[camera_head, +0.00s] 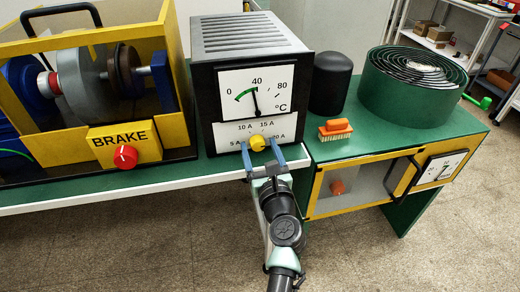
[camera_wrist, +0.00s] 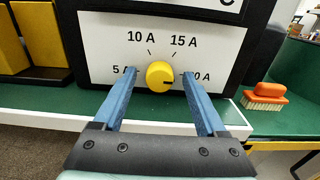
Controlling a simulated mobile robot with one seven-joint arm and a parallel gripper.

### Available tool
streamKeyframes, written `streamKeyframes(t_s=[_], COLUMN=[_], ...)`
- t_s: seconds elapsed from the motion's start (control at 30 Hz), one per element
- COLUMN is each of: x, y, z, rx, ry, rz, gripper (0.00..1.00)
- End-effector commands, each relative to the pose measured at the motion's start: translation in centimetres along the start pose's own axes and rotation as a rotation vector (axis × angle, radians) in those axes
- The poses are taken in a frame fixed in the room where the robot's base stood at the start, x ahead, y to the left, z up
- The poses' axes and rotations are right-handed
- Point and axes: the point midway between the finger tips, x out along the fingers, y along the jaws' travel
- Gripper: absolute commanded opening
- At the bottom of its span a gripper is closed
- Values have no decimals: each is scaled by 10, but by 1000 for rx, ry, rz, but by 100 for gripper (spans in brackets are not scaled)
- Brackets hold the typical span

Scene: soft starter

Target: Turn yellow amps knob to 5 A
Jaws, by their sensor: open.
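The yellow amps knob (camera_head: 258,142) is on the white lower panel of the black box with a °C gauge. In the wrist view the knob (camera_wrist: 160,76) has a dark mark pointing right, toward the label at the right end. The labels read 5 A at left, 10 A and 15 A above; the right one is partly hidden by a finger and ends in "0 A". My gripper (camera_wrist: 162,92) is open, its blue fingers on either side of the knob with a gap at each side. I cannot tell how far the tips reach along it.
The meter box (camera_head: 250,75) stands at the table edge. At left is a yellow brake rig with a red knob (camera_head: 125,157). At right are an orange brush (camera_head: 336,127), a black cylinder (camera_head: 330,82) and a green coil (camera_head: 412,82). A yellow-framed cabinet (camera_head: 318,190) is below right.

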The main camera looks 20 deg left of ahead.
Motion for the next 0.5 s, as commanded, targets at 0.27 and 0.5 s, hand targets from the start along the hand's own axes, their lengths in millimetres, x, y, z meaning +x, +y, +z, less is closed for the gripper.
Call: streamKeyframes(t_s=[0.27, 0.5], x=[0, 0], y=[0, 0], z=[0, 0], rx=[0, 0], ry=[0, 0], rz=[0, 1], gripper=[40, 0])
